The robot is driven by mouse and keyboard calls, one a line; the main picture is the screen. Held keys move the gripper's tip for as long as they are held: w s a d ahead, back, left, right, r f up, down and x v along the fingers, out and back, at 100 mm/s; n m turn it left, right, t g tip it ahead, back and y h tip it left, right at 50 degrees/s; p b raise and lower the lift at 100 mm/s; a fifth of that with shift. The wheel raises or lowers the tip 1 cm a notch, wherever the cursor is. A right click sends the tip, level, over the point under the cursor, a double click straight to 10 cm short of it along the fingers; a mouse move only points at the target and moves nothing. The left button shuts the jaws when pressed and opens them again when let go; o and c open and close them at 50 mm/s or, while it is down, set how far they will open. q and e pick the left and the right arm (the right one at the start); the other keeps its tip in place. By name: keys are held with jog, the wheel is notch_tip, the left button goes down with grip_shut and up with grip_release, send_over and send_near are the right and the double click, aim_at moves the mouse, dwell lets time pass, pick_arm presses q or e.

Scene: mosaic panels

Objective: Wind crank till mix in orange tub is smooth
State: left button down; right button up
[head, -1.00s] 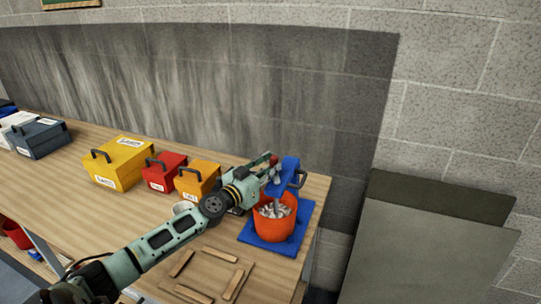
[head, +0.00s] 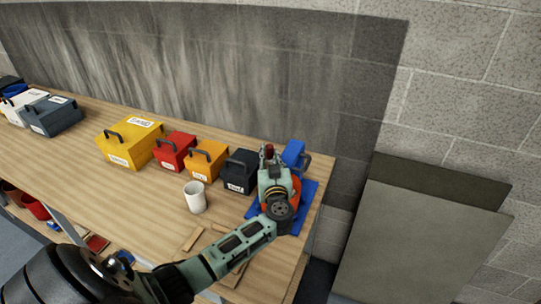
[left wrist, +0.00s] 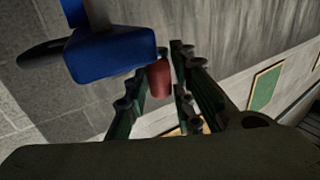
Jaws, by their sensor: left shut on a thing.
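The blue mixer (head: 294,153) stands at the right end of the wooden table, on a blue base (head: 310,188). The orange tub (head: 296,190) sits on that base, mostly hidden behind my left gripper and wrist, so its mix is out of sight. My left gripper (head: 268,154) is over the tub's left side, at the crank. In the left wrist view its fingers (left wrist: 168,82) are shut around the red crank handle (left wrist: 159,78), beside the blue mixer head (left wrist: 110,52). My right gripper is in neither view.
A dark box (head: 240,172), an orange box (head: 206,160), a red box (head: 174,151) and a yellow box (head: 130,145) line the table left of the mixer. A white mug (head: 195,197) stands in front. Wooden strips (head: 195,238) lie near the front edge.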

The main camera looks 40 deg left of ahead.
pick_arm(q)
jog(key=shift+s+d+n+g+y, duration=0.15)
jog(key=shift+d+n+g+y, duration=0.05)
jog(key=shift+n+g+y, duration=0.35)
jog(key=c, duration=1.5)
grip_release()
jog(key=shift+g+y, duration=0.25)
jog(key=shift+c, duration=0.2)
jog(key=v, duration=1.2)
